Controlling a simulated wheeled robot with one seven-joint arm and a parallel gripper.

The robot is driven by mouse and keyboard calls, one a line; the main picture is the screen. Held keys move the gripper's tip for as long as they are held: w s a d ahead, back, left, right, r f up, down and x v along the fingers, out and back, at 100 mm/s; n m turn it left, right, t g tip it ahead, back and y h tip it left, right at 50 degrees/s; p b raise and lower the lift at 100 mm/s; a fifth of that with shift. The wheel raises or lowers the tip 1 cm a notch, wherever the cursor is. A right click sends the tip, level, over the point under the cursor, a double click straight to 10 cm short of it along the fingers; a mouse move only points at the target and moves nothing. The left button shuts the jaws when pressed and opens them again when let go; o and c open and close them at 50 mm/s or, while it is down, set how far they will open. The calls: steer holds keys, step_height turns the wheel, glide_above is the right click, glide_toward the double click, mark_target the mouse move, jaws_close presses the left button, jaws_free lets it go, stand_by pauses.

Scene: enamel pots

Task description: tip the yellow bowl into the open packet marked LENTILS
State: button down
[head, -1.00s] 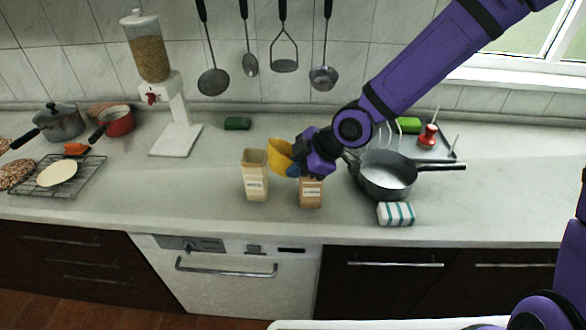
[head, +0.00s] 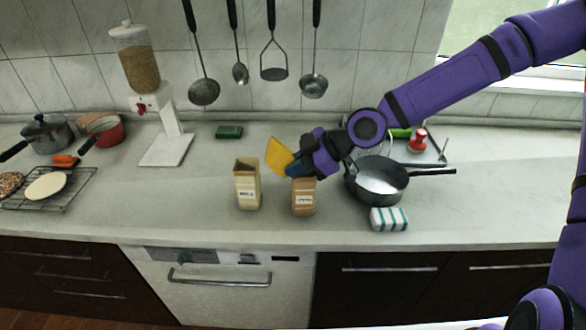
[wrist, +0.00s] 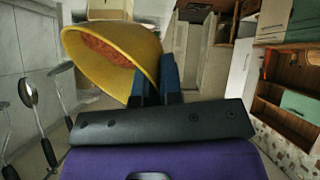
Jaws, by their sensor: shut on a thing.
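The yellow bowl (head: 278,155) is held tilted on its side by my gripper (head: 292,167), which is shut on its rim. In the wrist view the bowl (wrist: 148,45) holds orange-red grains (wrist: 108,50). The bowl is above the counter, roughly over the gap between two packets. The pale packet (head: 247,186) stands upright at left with its top open. The brown packet (head: 303,197) stands upright at right, its top partly hidden by my gripper. Both have white labels, too small to read surely.
A grey pan (head: 380,184) and a striped cloth-like block (head: 389,219) lie right of the packets. A green block (head: 229,132) and a grain dispenser (head: 140,65) stand behind left. Utensils hang on the wall.

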steer(key=shift+w+d+r+m+g+y, duration=0.3)
steer(key=shift+d+r+m+y, duration=0.1)
steer(key=shift+y, duration=0.5)
steer(key=shift+w+d+r+m+g+y, duration=0.15)
steer(key=shift+d+r+m+g+y, duration=0.2)
steer(key=shift+y, duration=0.55)
steer(key=d+y, duration=0.1)
steer(key=w+d+m+y, duration=0.1)
steer(key=d+r+y, duration=0.1)
steer(key=y, duration=0.1)
steer(key=shift+w+m+g, duration=0.35)
steer(key=shift+w, duration=0.05)
steer(key=shift+r+n+t+h, duration=0.25)
steer(key=shift+n+h, duration=0.25)
steer(key=shift+h, duration=0.6)
steer(key=shift+r+n+t+h, duration=0.15)
steer(key=shift+r+n+h, duration=0.3)
steer(key=shift+h, duration=0.65)
steer(key=shift+f, duration=0.1)
